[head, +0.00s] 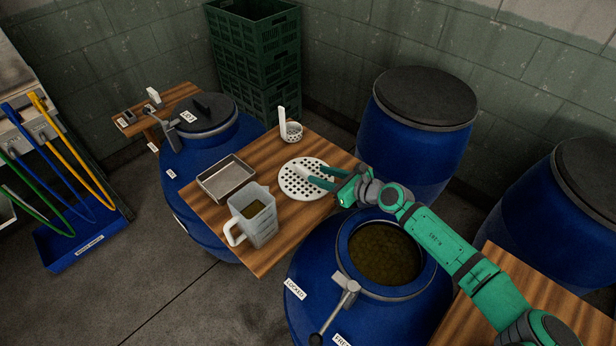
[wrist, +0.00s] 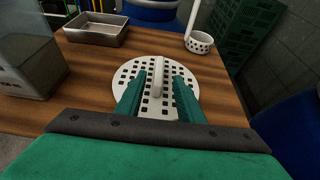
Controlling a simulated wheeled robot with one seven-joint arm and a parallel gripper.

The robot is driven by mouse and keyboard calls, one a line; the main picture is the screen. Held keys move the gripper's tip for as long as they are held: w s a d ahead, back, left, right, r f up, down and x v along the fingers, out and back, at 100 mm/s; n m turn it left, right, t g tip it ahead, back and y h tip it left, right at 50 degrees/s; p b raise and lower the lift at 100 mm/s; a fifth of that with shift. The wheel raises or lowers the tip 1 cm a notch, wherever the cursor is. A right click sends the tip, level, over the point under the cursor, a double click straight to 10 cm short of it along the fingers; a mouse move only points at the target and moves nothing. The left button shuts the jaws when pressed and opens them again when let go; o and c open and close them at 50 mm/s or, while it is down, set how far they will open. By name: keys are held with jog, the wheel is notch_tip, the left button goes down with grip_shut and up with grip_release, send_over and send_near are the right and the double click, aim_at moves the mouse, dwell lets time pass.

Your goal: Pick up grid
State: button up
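The grid (head: 295,187) is a white round plate with square holes, lying flat on the wooden table. In the wrist view the grid (wrist: 185,66) has an upright white handle (wrist: 157,75) at its middle. My gripper (head: 318,174) reaches in over the right part of the grid in the head view. In the wrist view my gripper (wrist: 158,92) is open, one green finger on each side of the handle, with visible gaps. The fingers cover part of the plate. Whether the fingertips touch the plate I cannot tell.
On the wooden table (head: 262,262) stand a measuring jug (head: 262,226), a metal tray (head: 227,178) and a perforated white ladle (head: 292,131). An open blue barrel (head: 310,255) with murky contents stands below my arm. Closed blue barrels (head: 405,135) and green crates (head: 258,60) stand behind.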

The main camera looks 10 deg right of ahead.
aim_at(309, 172)
jog(key=shift+x, duration=3.75)
grip_shut()
